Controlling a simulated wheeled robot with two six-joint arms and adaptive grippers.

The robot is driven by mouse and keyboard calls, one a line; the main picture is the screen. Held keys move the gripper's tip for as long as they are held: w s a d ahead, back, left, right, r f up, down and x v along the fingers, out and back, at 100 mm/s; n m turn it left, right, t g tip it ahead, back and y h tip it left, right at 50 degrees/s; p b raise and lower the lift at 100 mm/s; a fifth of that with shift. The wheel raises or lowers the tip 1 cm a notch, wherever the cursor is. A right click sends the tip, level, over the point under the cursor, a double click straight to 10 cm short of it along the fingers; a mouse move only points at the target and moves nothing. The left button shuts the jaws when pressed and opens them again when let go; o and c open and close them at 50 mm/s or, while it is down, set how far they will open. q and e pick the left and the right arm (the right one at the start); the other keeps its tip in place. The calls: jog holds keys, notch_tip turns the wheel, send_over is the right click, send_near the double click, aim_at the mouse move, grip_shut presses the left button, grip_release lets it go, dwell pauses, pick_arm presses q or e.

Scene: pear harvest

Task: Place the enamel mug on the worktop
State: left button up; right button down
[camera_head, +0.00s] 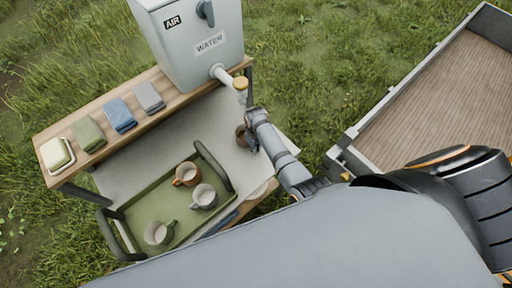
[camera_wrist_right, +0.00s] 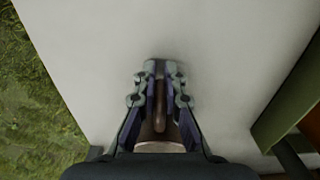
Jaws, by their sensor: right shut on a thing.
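My right gripper (camera_head: 248,138) is shut on a brown mug (camera_head: 240,133), at the right part of the pale worktop (camera_head: 130,172). In the right wrist view the gripper (camera_wrist_right: 160,78) has its fingers on either side of a narrow brown part, probably the handle, and the mug body (camera_wrist_right: 153,137) is partly hidden below. I cannot tell whether the mug touches the worktop. My left gripper is not in view.
A green tray (camera_head: 133,212) holds an orange-brown mug (camera_head: 185,175), a pale grey mug (camera_head: 204,197) and a grey-green mug (camera_head: 158,233). A water tank (camera_head: 185,50) with a tap (camera_head: 225,76) stands on the wooden shelf (camera_head: 105,150). Worktop left of my gripper is clear.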

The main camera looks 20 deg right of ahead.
jog(key=c, duration=1.5)
grip_release()
jog(key=shift+w+f, duration=0.1)
jog(key=shift+o, duration=0.3)
jog(key=shift+r, duration=0.2)
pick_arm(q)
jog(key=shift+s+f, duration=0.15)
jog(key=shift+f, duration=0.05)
pick_arm(e)
notch_tip(320, 180, up, 12)
jog(key=shift+r, duration=0.1)
